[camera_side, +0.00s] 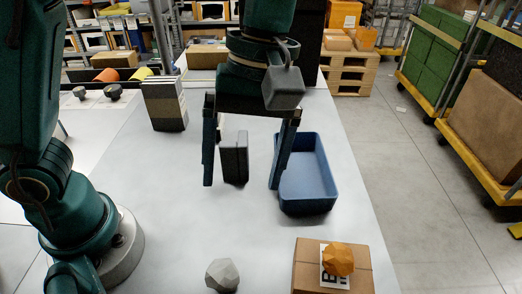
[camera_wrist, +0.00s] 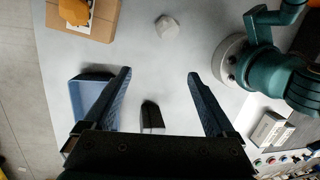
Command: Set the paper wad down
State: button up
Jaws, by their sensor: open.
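A pale grey faceted lump, which looks like the paper wad (camera_side: 222,274), rests on the white table near the front. It also shows in the wrist view (camera_wrist: 167,26), beyond my fingertips and apart from them. An orange faceted lump (camera_side: 338,259) sits on a cardboard box (camera_side: 305,270) at the front right; in the wrist view the orange lump (camera_wrist: 73,10) is at the top left. My gripper (camera_side: 241,187) points down with its fingers wide apart and holds nothing. Its fingers also show in the wrist view (camera_wrist: 159,73).
A dark upright block (camera_side: 234,158) appears between my fingers, not gripped. A blue tray (camera_side: 309,206) stands at the right, partly behind my right finger. A striped grey block (camera_side: 164,105) stands at the back left of the table (camera_side: 150,220). The table's front middle is mostly clear.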

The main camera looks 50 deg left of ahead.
jog(key=s+a+m+t, duration=0.4)
jog(key=a+m+t, duration=0.4)
jog(key=a+m, duration=0.2)
jog(key=shift+a+f, duration=0.25)
jog(key=shift+a, duration=0.9)
